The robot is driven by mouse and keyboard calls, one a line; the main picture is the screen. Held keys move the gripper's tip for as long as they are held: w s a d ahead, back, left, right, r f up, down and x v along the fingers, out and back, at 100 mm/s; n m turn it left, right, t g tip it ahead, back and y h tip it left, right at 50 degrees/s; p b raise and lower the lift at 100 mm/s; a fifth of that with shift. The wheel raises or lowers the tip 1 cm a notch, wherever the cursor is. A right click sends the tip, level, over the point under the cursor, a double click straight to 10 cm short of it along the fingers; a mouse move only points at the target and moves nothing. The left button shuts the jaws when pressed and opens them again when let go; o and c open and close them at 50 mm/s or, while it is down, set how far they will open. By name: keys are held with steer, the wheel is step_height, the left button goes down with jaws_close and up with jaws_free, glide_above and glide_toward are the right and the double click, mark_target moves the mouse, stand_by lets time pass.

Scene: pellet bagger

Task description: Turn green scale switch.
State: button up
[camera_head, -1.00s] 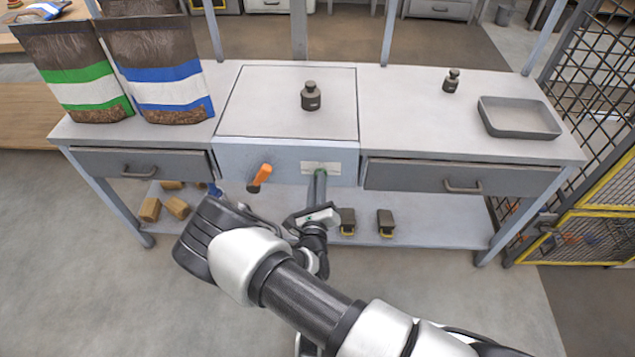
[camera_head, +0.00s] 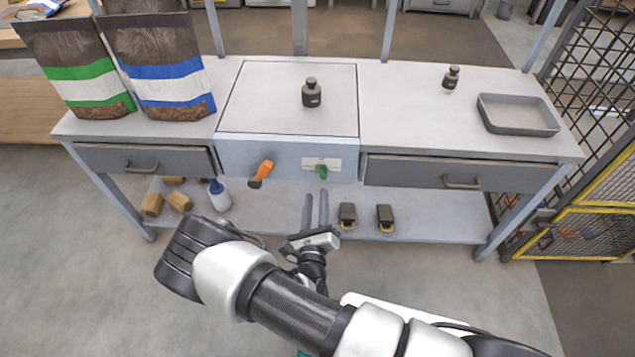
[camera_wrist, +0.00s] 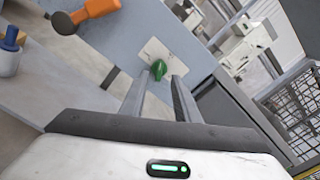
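The green scale switch (camera_head: 321,171) is a small green knob on a pale plate on the front panel of the scale (camera_head: 238,150). It also shows in the wrist view (camera_wrist: 158,69), just beyond my fingertips. My gripper (camera_head: 315,194) is below and in front of the switch in the head view, with its two fingers parallel and a gap between them. In the wrist view my gripper (camera_wrist: 160,82) points at the switch with nothing between the fingers. The fingers look apart from the switch.
An orange-handled knob (camera_head: 262,173) sits left of the switch on the same panel. A dark weight (camera_head: 311,93) stands on the scale top. Drawers (camera_head: 462,177) flank the panel.

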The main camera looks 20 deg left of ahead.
steer(key=p+v, duration=0.1)
steer(key=v, duration=0.8)
steer(key=shift+s, duration=0.35)
